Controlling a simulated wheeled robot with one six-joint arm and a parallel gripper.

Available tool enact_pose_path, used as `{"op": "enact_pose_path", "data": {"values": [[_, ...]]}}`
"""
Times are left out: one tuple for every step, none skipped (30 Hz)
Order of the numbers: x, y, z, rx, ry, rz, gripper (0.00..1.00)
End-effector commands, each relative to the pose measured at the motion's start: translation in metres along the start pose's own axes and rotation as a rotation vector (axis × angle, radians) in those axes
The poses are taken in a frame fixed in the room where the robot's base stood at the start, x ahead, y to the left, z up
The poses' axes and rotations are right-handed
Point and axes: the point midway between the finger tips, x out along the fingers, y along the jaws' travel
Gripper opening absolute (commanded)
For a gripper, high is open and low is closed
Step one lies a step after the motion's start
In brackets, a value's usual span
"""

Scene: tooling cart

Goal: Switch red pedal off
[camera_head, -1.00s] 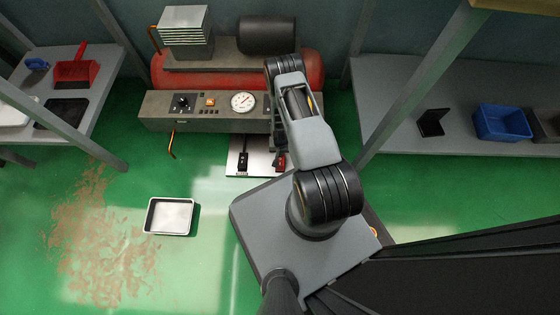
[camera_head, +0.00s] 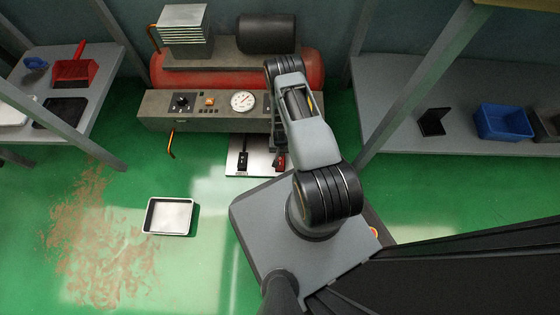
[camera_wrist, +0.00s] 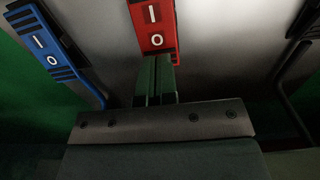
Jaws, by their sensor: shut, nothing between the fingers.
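The red pedal (camera_wrist: 154,28) is at the top middle of the wrist view, marked with a white I and O, the O end nearer me. In the head view it is a small red patch (camera_head: 280,161) on a pale plate (camera_head: 237,168), partly hidden by my arm. My gripper (camera_wrist: 156,60) is shut and empty, with its fingertips right at the O end of the red pedal. I cannot tell whether they touch it. The gripper is hidden behind my arm in the head view.
A blue pedal (camera_wrist: 45,46) stands left of the red one, and a dark part shows at the right edge. The compressor panel (camera_head: 215,122) with dial and switches overhangs the plate. A metal tray (camera_head: 170,216) lies on open floor. Shelves stand left and right.

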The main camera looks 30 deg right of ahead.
Motion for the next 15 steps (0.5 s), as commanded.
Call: {"op": "enact_pose_path", "data": {"values": [[0.0016,0.0,0.0,0.0,0.0,0.0,0.0],[0.0021,0.0,0.0,0.0,0.0,0.0,0.0],[0.0027,0.0,0.0,0.0,0.0,0.0,0.0],[0.0031,0.0,0.0,0.0,0.0,0.0,0.0],[0.0036,0.0,0.0,0.0,0.0,0.0,0.0],[0.0042,0.0,0.0,0.0,0.0,0.0,0.0],[0.0046,0.0,0.0,0.0,0.0,0.0,0.0],[0.0051,0.0,0.0,0.0,0.0,0.0,0.0],[0.0057,0.0,0.0,0.0,0.0,0.0,0.0],[0.0061,0.0,0.0,0.0,0.0,0.0,0.0],[0.0066,0.0,0.0,0.0,0.0,0.0,0.0],[0.0072,0.0,0.0,0.0,0.0,0.0,0.0],[0.0076,0.0,0.0,0.0,0.0,0.0,0.0],[0.0081,0.0,0.0,0.0,0.0,0.0,0.0],[0.0087,0.0,0.0,0.0,0.0,0.0,0.0]]}}
